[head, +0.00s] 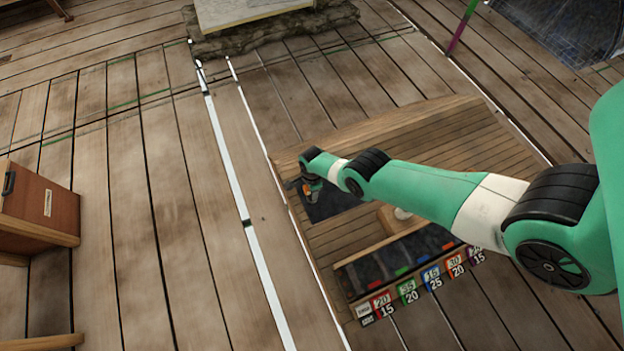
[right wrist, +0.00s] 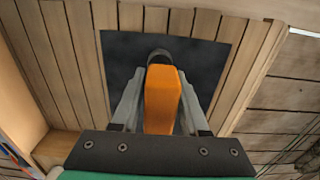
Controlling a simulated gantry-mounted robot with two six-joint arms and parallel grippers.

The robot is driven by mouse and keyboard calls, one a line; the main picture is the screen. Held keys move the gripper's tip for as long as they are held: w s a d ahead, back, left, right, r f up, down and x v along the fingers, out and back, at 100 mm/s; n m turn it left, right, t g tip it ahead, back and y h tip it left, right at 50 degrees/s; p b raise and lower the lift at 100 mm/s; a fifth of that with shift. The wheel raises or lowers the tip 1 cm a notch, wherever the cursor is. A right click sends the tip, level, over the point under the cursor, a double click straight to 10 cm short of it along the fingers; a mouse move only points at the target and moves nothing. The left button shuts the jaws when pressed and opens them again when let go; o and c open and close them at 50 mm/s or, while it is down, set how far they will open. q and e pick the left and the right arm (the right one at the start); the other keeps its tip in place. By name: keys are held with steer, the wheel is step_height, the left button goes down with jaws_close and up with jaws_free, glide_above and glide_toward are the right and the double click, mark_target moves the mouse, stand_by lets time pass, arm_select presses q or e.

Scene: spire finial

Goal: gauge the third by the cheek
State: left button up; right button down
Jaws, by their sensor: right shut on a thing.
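My right gripper (head: 309,190) is over the dark square pad (head: 338,208) on the slatted wooden bench top (head: 430,140). In the right wrist view my right gripper (right wrist: 161,84) is shut on an orange block (right wrist: 163,104). A dark rounded end (right wrist: 160,56) shows at the block's far end, over the dark square (right wrist: 210,60). I cannot tell whether the block touches the pad. A row of number cards (head: 432,278) in several colours runs along the bench's near edge. My left gripper is not in view.
A dark tray (head: 375,272) with coloured pieces lies behind the cards. A pale round thing (head: 402,213) stands beneath my right arm. A wooden cabinet (head: 40,205) stands at the left, and a stone-edged block (head: 270,32) at the back.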

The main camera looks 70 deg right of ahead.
steer(key=shift+f+b, duration=0.3)
steer(key=shift+f, duration=0.15)
stand_by(1.1)
step_height(320, 180, up, 5)
steer(key=p, duration=0.5)
steer(key=shift+r, duration=0.2)
steer(key=shift+f, duration=0.1)
steer(key=shift+f, duration=0.15)
stand_by(0.5)
step_height(320, 180, down, 4)
steer(key=b, duration=0.4)
steer(key=shift+f+b, duration=0.2)
steer(key=shift+b, duration=0.2)
steer(key=shift+c, duration=1.7)
jaws_free()
